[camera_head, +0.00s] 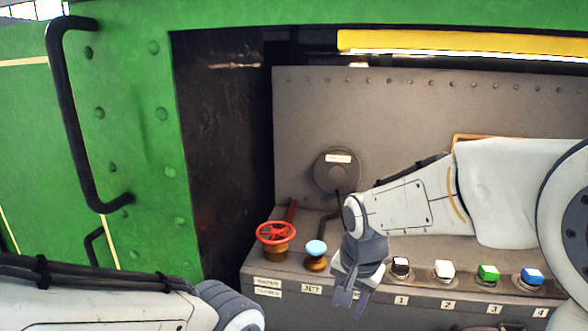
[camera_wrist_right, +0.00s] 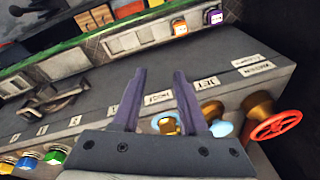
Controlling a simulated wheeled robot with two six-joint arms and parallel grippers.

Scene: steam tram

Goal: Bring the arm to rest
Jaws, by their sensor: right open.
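My right gripper (camera_head: 350,288) points down over the front edge of the grey control panel (camera_head: 262,270), between a light blue knob (camera_head: 316,248) and the black-topped button (camera_head: 400,266) marked 1. In the right wrist view its two dark fingers (camera_wrist_right: 160,78) stand apart with nothing held between them. A brass part with light blue (camera_wrist_right: 165,123) shows low between the fingers. The right forearm reaches in from the right. My left arm (camera_head: 110,308) lies across the lower left corner of the head view; its gripper is out of the picture.
A red valve wheel (camera_head: 275,233) stands left of the blue knob. White (camera_head: 444,268), green (camera_head: 488,272) and blue (camera_head: 531,276) buttons line the panel to the right. A black handrail (camera_head: 62,120) is on the green wall. A round grey fitting (camera_head: 338,172) sits on the back plate.

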